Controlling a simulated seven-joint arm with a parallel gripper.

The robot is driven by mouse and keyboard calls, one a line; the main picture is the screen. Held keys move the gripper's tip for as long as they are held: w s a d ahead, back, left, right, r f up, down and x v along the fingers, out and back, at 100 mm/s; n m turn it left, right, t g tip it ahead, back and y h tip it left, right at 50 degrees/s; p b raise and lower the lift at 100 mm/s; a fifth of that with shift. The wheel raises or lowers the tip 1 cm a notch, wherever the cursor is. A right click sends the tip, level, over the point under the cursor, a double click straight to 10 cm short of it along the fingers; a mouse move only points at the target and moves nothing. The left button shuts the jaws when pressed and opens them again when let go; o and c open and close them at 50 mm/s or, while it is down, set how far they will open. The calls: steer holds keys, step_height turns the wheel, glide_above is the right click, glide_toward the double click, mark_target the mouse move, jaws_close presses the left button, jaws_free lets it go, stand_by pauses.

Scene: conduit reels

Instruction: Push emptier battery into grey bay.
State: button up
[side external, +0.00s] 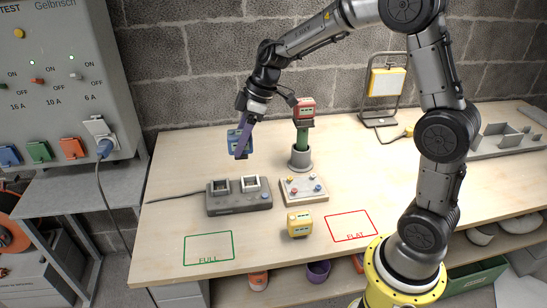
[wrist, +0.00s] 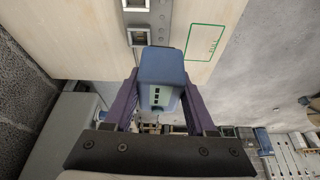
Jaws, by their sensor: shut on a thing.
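My gripper (side external: 242,146) is shut on a blue battery (side external: 233,140), held in the air above and behind the grey charger (side external: 240,202). In the wrist view the blue battery (wrist: 162,66) sits between the purple fingers of my gripper (wrist: 160,98), its pale marked panel facing the camera. The charger has two bays, left (side external: 221,186) and right (side external: 250,183), with no battery in either. A yellow battery (side external: 299,223) stands on the table. A red battery (side external: 305,107) sits atop a green handle in a grey holder (side external: 300,158). Charge levels are too small to read.
A pale box with coloured knobs (side external: 304,187) is right of the charger. A green FULL outline (side external: 209,248) and a red FLAT outline (side external: 351,226) are empty. A lamp (side external: 387,85) stands behind. A test panel (side external: 60,90) is at left.

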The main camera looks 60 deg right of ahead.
steer(key=w+f, duration=0.8)
steer(key=shift+w+a+f+n, duration=0.25)
steer(key=shift+w+a+n, duration=0.1)
steer(key=shift+a, duration=0.1)
steer(key=shift+f, duration=2.9)
steer(key=shift+f, duration=0.55)
steer(key=o, duration=1.3)
steer(key=shift+o, duration=0.2)
steer(key=shift+s, duration=0.1)
steer(key=v, duration=1.4)
